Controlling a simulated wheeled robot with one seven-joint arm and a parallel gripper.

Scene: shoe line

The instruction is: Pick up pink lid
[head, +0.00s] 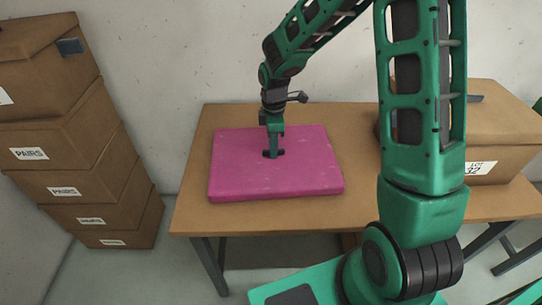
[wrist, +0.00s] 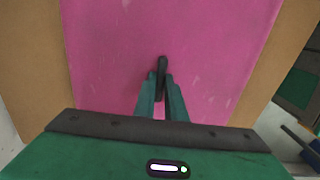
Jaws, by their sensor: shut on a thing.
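The pink lid (head: 307,170) is a broad flat slab with rounded corners. In the head view it is over the left part of the wooden table; I cannot tell whether it rests on the top or is slightly raised. A dark handle (wrist: 162,66) stands near its middle. My gripper (head: 273,152) points down at the handle from above and is shut on it. In the wrist view my gripper (wrist: 161,92) has its two fingers on either side of the handle, and the pink surface (wrist: 215,50) fills most of the picture. The fingers partly hide the handle.
The wooden table (head: 355,120) has bare top around the lid. A cardboard box (head: 500,125) labelled LOT 32 stands at the table's right, partly behind my arm. Several cardboard boxes (head: 90,180) marked PAIRS are stacked on the floor at left. A wall (head: 170,60) is behind.

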